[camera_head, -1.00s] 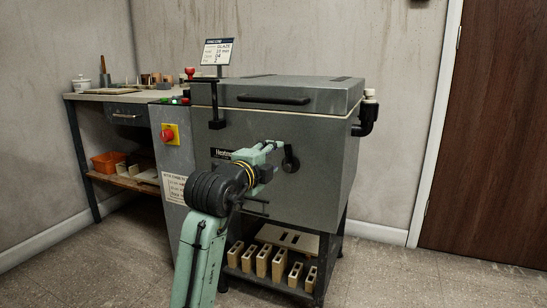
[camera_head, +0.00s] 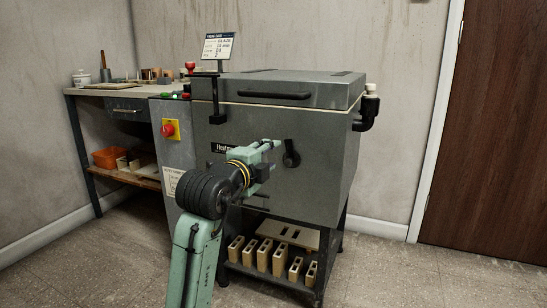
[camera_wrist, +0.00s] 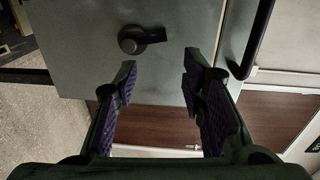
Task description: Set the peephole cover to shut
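The peephole cover (camera_head: 291,156) is a small black round pivot with a short arm on the grey kiln front (camera_head: 320,170). In the head view its arm points up from the pivot. In the wrist view the cover (camera_wrist: 134,40) lies beyond the fingertips, up and to the left, with its arm pointing right, toward the lid handle side. My gripper (camera_head: 274,147) is just left of the cover in the head view. In the wrist view my gripper (camera_wrist: 160,72) is open, with nothing between its fingers, and no contact with the cover shows.
The kiln lid handle (camera_head: 274,96) sticks out above. A black lid clamp (camera_head: 216,105) is at the upper left. A red switch (camera_head: 169,129) sits on the control box. Kiln posts (camera_head: 264,255) stand on the shelf below. The floor at right is clear.

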